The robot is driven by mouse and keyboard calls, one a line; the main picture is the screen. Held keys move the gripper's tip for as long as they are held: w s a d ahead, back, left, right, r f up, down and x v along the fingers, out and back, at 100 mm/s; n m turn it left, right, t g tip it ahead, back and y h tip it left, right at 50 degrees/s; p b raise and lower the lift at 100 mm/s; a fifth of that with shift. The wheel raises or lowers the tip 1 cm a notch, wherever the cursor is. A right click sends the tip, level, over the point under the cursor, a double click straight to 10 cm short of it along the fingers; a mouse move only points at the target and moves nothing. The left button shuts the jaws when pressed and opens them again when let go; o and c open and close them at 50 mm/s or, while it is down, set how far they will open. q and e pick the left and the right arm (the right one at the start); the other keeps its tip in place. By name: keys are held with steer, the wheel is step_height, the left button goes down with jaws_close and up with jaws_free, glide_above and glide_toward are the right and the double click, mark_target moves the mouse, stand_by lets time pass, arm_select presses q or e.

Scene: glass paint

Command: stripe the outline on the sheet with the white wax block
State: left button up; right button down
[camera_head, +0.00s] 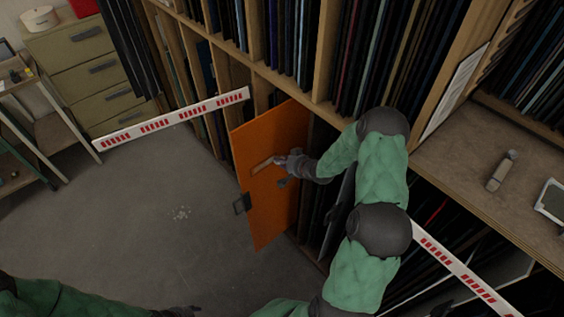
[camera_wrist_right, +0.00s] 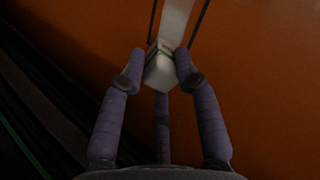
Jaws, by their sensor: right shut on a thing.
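An orange sheet (camera_head: 262,215) stands upright, leaning at the rack front. On it a dark outline (camera_wrist_right: 153,18) encloses a pale white stripe (camera_wrist_right: 177,18), which also shows in the head view (camera_head: 262,165). My right gripper (camera_head: 282,161) is at the sheet, at the right end of this stripe. In the right wrist view its fingers (camera_wrist_right: 158,70) are shut on the white wax block (camera_wrist_right: 159,72), at the near end of the stripe; I cannot tell whether it touches. The block is hidden in the head view. My left gripper (camera_head: 180,312) is at the bottom edge, mostly cut off.
A dark clamp (camera_head: 242,204) sits on the sheet's left edge. Red-marked white barriers (camera_head: 170,119) cross on both sides. Racks of dark sheets (camera_head: 385,50) stand behind. A wooden counter (camera_head: 530,200) is at right, drawers (camera_head: 85,70) at left. The grey floor (camera_head: 130,220) has free room.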

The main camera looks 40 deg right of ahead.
steer(key=a+b, duration=0.2)
steer(key=a, duration=0.8)
steer(key=shift+s+a, duration=0.35)
stand_by(0.6)
steer(key=s, duration=0.6)
steer(key=shift+d, duration=0.25)
stand_by(0.4)
steer(key=s, duration=0.3)
steer(key=shift+d+p, duration=0.1)
steer(key=shift+p, duration=0.2)
stand_by(0.7)
